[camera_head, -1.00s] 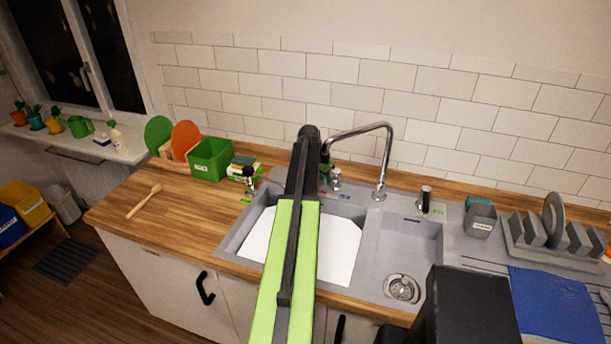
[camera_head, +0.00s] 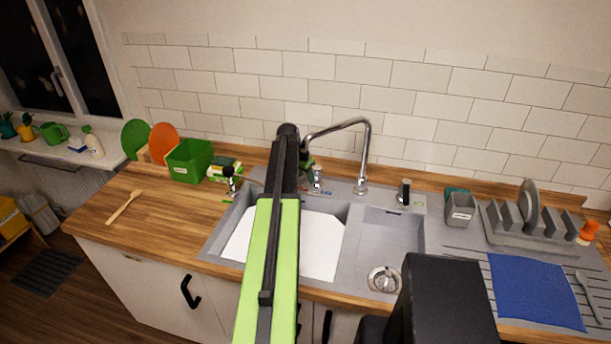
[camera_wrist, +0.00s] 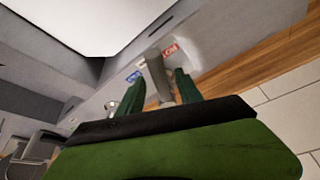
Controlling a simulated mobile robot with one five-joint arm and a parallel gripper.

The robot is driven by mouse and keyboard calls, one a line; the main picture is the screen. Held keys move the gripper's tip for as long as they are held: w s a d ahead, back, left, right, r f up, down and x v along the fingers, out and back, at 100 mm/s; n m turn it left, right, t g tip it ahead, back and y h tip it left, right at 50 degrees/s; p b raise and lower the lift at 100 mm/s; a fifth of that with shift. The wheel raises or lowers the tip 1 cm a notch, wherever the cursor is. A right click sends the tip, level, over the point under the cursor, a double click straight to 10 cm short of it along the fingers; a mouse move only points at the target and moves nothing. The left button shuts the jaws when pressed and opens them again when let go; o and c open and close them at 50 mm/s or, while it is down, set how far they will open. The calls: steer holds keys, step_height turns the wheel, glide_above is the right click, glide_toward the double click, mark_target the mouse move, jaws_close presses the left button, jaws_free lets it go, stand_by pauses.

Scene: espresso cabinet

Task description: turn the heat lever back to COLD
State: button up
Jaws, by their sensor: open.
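The heat lever (camera_head: 317,176) is a small silver-grey post behind the sink basin, left of the tap's base. In the wrist view the grey lever (camera_wrist: 157,76) stands between a blue label (camera_wrist: 133,77) and a red label (camera_wrist: 171,50). My gripper (camera_wrist: 160,88) is open, its dark green fingers on either side of the lever, apart from each other. I cannot tell whether either finger touches it. In the head view my arm hides most of the gripper, just left of the lever.
The tall curved tap (camera_head: 367,150) rises right of the lever. A soap dispenser-like post (camera_head: 230,180) and a green box (camera_head: 190,160) stand to the left. A dark knob (camera_head: 403,192) is right of the tap. The tiled wall is close behind.

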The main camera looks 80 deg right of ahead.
steer(key=p+v, duration=1.5)
steer(key=v, duration=0.2)
steer(key=shift+d+r, duration=0.1)
